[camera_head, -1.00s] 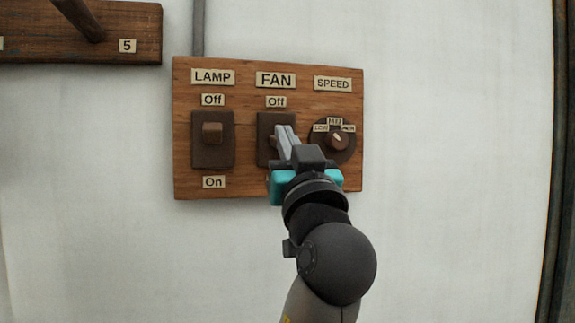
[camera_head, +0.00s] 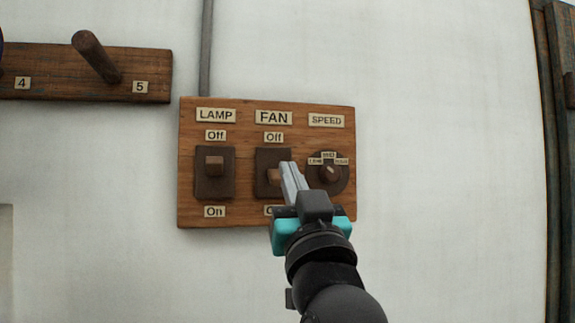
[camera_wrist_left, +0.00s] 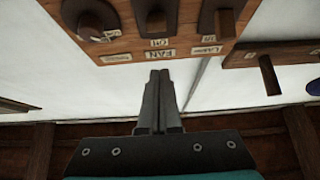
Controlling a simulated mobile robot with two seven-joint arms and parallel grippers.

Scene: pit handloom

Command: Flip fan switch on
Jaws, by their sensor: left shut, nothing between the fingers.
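The wooden switch panel (camera_head: 190,217) is on the white wall and carries the FAN switch (camera_head: 263,161) between the LAMP switch and the SPEED knob. The fan toggle (camera_head: 273,177) sits lower on its plate than the lamp toggle does, away from the Off label. My left gripper (camera_head: 286,166) is shut and empty, its fingertips just right of the fan toggle in the head view. In the left wrist view the fingers (camera_wrist_left: 159,76) point at the panel, near the fan switch (camera_wrist_left: 155,20). I cannot tell whether they touch it. The lower fan label is mostly hidden. My right gripper is not in view.
The LAMP switch (camera_head: 214,166) has its toggle near Off. The SPEED knob (camera_head: 330,174) is close to the right of my fingers. A numbered peg rail (camera_head: 60,73) is at upper left. Bare wall lies right of the panel.

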